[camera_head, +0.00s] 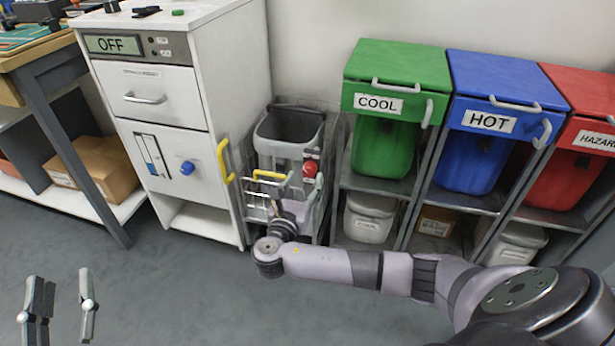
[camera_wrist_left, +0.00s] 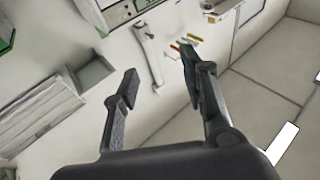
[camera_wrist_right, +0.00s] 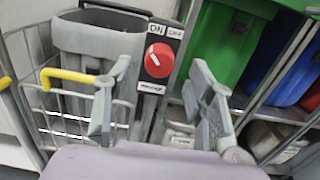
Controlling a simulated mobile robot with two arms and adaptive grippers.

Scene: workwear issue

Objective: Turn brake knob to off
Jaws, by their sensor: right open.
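The brake knob is a round red knob (camera_wrist_right: 158,60) on a dark upright panel of a wire cart. An ON label (camera_wrist_right: 156,28) sits above it on the left and an OFF label (camera_wrist_right: 175,33) on the right. A pale mark shows on the knob's face, but its exact pointing is hard to tell. The knob also shows in the head view (camera_head: 310,168). My right gripper (camera_wrist_right: 157,75) is open and empty, with the knob beyond and between its fingertips, apparently not touching. My left gripper (camera_head: 58,298) is open and empty, far from the cart at the lower left.
The cart holds a grey bin (camera_head: 290,128) and has a yellow handle (camera_head: 270,175). A rack with green (camera_head: 385,150), blue (camera_head: 468,160) and red bins stands right. The floor in front is clear.

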